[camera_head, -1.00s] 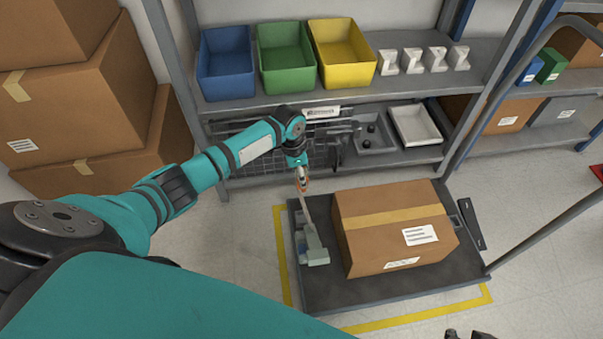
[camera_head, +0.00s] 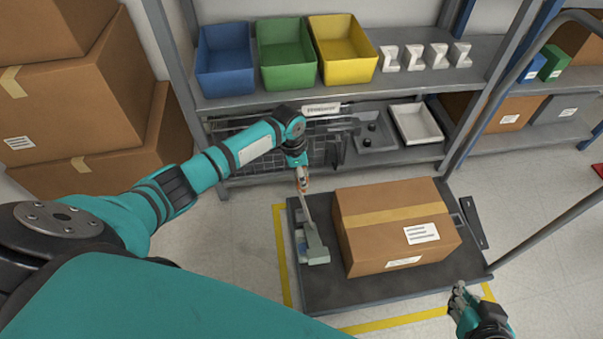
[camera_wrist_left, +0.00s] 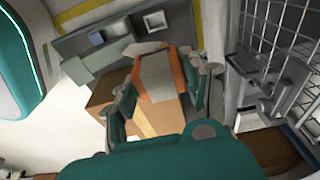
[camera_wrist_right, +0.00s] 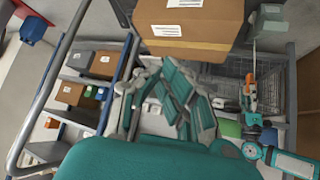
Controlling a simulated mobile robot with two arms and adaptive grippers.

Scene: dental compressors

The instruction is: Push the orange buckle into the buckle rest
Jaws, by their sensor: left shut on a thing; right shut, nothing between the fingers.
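The orange buckle (camera_head: 304,187) is held by my left gripper (camera_head: 302,178) above the left edge of the cart. In the left wrist view the orange buckle (camera_wrist_left: 177,70) sits between the fingers, around a pale grey centre. A grey strap (camera_head: 309,212) runs from it down to a grey-green block (camera_head: 316,252) on the cart; I cannot tell whether this block is the buckle rest. My right gripper (camera_head: 460,291) is shut and empty, near the cart's front right corner. The right wrist view shows its fingers (camera_wrist_right: 165,98) together, with the buckle (camera_wrist_right: 250,88) farther away.
A cardboard box (camera_head: 395,225) stands on the dark cart (camera_head: 340,292), right of the strap. A grey bracket (camera_head: 458,221) shows at the box's far right side. Behind are a shelf with a wire basket and a white tray (camera_head: 415,124). The cart handle (camera_head: 545,232) slants at right.

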